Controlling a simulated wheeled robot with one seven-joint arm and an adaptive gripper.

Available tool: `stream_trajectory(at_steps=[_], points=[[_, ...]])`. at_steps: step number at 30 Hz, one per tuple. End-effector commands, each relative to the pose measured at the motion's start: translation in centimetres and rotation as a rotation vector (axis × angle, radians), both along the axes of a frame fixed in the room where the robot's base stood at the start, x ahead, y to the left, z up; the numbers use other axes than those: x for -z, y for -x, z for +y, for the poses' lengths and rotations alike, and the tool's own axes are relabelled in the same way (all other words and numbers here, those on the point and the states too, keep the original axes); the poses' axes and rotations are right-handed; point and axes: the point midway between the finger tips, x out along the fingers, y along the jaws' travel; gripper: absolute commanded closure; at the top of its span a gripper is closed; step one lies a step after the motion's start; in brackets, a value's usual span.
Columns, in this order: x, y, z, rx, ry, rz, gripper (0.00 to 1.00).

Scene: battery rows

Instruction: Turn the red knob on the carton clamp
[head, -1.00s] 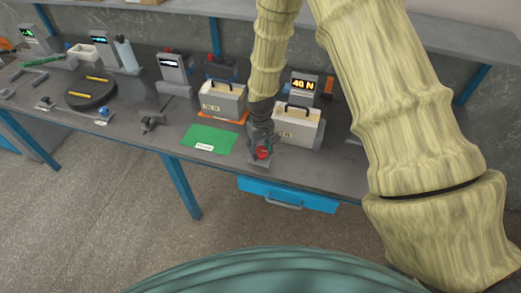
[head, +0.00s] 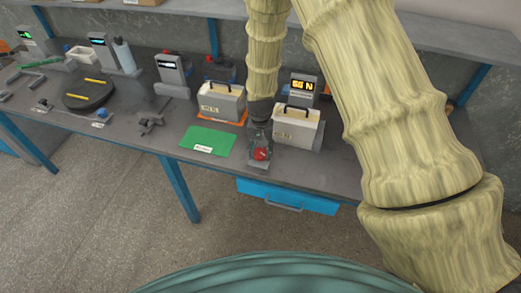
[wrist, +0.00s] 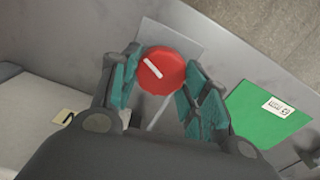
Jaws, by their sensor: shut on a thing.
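The red knob (head: 261,154) is at the front of the bench, by the white carton (head: 296,130) with a dark handle. In the wrist view the knob (wrist: 162,70) is round and faceted, with a white line slanting from upper left to lower right. My gripper (head: 260,147) reaches down to it. In the wrist view my teal-padded fingers (wrist: 160,88) stand on both sides of the knob, shut on it. The clamp's display (head: 303,87) behind the carton shows a yellow reading in N, seemingly 60. The rest of the clamp is mostly hidden.
A second white carton (head: 221,103) stands on an orange base to the left. A green mat (head: 207,140) lies in front of it. A blue drawer (head: 288,196) hangs under the bench edge. A black round tray (head: 90,95) sits far left.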

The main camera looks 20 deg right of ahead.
Motion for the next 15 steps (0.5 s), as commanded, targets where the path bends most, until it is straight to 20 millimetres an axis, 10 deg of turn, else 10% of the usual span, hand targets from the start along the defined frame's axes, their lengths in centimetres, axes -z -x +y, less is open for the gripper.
stream_trajectory(at_steps=[12,13,15], points=[[-0.06,-0.08,-0.05,0.007,0.001,-0.002,0.79],[-0.06,-0.09,-0.05,0.006,0.001,-0.002,0.51],[-0.06,-0.08,-0.05,0.006,0.001,-0.002,0.38]])
